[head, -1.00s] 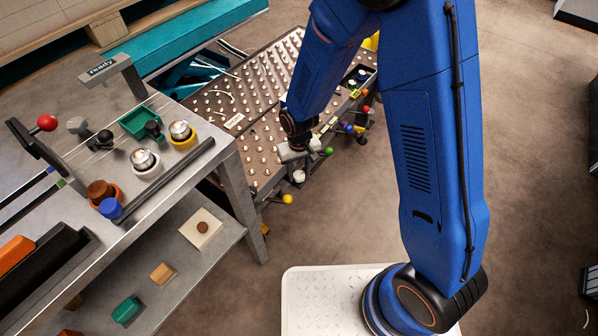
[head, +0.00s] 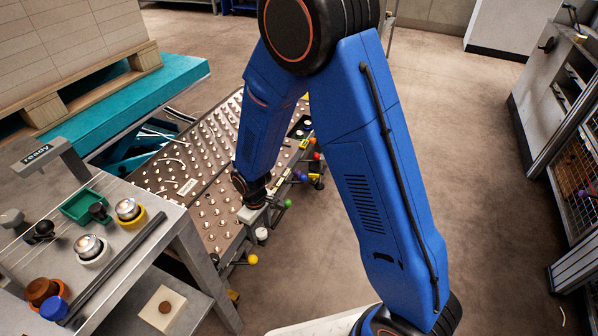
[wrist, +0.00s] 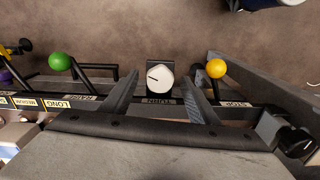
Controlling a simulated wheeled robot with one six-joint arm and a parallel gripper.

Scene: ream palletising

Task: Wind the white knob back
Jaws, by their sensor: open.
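The white knob (wrist: 160,77) shows in the wrist view as a round dial with a dark pointer line, mounted above a label that seems to read TURN. In the head view the knob (head: 262,234) is a small white shape at the front edge of the ball-topped table. My gripper (wrist: 160,98) is open, with one finger on each side of the knob in the picture. I see gaps between the fingers and the knob. In the head view my gripper (head: 252,213) is at the table's front edge, partly hidden by my arm.
In the wrist view a green-ball lever (wrist: 60,61) stands left of the knob and a yellow-ball lever (wrist: 216,68) right of it, close to the right finger. A grey bench (head: 185,235) with a black bar stands left in the head view.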

